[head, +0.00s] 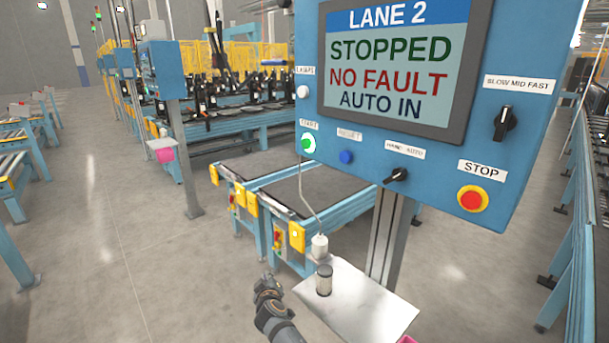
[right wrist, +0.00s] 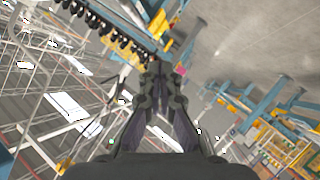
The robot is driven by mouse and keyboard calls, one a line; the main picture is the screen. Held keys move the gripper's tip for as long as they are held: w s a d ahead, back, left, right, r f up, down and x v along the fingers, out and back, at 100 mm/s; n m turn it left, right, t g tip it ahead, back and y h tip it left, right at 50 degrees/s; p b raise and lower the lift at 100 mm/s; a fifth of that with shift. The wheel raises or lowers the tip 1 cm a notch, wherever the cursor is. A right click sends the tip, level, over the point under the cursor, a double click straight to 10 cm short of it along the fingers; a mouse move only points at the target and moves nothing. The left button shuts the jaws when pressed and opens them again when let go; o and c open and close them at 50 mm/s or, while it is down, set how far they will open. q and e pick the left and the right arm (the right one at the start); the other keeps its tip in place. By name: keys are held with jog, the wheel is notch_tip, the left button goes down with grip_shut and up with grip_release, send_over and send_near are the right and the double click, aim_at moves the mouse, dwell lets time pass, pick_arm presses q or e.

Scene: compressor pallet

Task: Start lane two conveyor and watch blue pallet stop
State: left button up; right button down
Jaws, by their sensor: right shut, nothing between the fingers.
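The blue lane 2 control panel (head: 450,150) fills the upper right of the head view. Its screen (head: 392,62) reads LANE 2, STOPPED, NO FAULT, AUTO IN. The green START button (head: 308,144) is at the panel's lower left. My right gripper (head: 266,284) is below and left of the panel, apart from it, left of the small shelf. In the right wrist view my right gripper (right wrist: 158,75) is shut and empty. The lane conveyor (head: 300,190) has a dark, empty-looking top. I cannot make out a blue pallet. My left gripper is not in view.
The panel also has a blue RESET button (head: 346,157), a HAND/AUTO switch (head: 396,175), a red STOP button (head: 473,199) and a speed knob (head: 505,122). A shelf (head: 365,310) below holds a small cylinder (head: 324,280). Clear floor (head: 110,230) lies left.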

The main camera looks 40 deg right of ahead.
aim_at(306, 144)
jog(key=d+r+m+t+h, duration=0.1)
jog(key=r+h, duration=0.1)
jog(key=r, duration=1.1)
jog(key=d+r+m+t+h+p, duration=0.1)
jog(key=r+m+h, duration=0.1)
jog(key=r, duration=1.2)
jog(key=d+r+m+t+h+p, duration=0.1)
jog(key=r+h, duration=0.3)
jog(key=r, duration=1)
jog(key=shift+d+r+m+t, duration=0.2)
jog(key=shift+d+m+t, duration=0.1)
jog(key=shift+d+m, duration=0.35)
jog(key=d+p, duration=0.1)
jog(key=d, duration=0.7)
jog(key=shift+w+d+p, duration=0.3)
jog(key=shift+w+p, duration=0.1)
